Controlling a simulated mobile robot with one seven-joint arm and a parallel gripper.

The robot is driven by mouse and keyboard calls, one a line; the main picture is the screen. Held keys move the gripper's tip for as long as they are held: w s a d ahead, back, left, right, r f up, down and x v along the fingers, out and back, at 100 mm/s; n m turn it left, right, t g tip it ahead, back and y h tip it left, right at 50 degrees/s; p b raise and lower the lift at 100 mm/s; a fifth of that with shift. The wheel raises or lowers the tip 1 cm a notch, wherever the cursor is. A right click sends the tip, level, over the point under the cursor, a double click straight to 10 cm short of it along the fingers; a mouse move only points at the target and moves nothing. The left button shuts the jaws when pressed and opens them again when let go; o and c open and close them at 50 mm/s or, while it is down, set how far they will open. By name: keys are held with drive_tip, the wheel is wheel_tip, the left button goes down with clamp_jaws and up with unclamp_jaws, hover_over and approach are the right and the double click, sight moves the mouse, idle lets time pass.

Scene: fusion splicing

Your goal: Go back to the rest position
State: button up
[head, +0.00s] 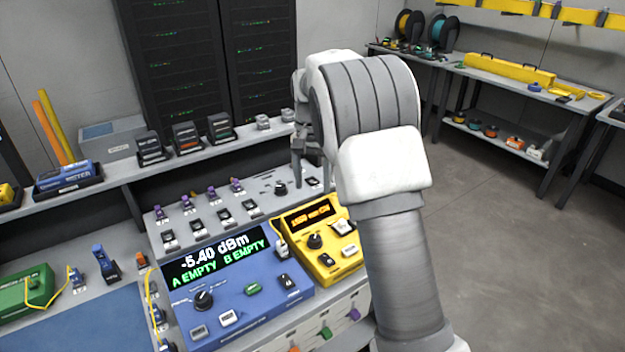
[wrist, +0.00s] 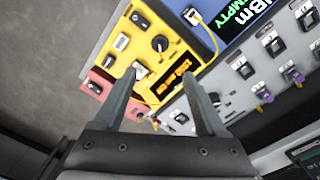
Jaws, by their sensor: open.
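My gripper (wrist: 160,82) is open and empty in the wrist view, its two dark fingers spread above the bench. Beyond the fingers lies the yellow box (wrist: 197,42) with an orange display and a knob. In the head view my gripper (head: 300,155) shows only partly beside my white and grey arm, which hides the rest of it. There it hangs above the back of the bench, behind the yellow box (head: 314,240).
The blue meter (head: 235,290) reads "-5.40 dBm, A EMPTY, B EMPTY". A grey panel (head: 208,212) with several connectors stands behind it. A shelf (head: 215,148) with small devices runs behind the bench. A side table (head: 510,82) stands at the right; the floor (head: 490,230) between is clear.

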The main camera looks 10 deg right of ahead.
drive_tip(key=s+r+n+t, duration=0.3)
drive_tip(key=s+r, duration=1)
drive_tip(key=s, duration=0.4)
drive_tip(key=s+f+n+t, duration=0.2)
drive_tip(key=s+n, duration=0.1)
drive_tip(key=s, duration=1.4)
drive_tip(key=shift+d+t+p, duration=0.35)
drive_tip(key=shift+d+t, duration=0.05)
drive_tip(key=shift+w+a+f, duration=0.1)
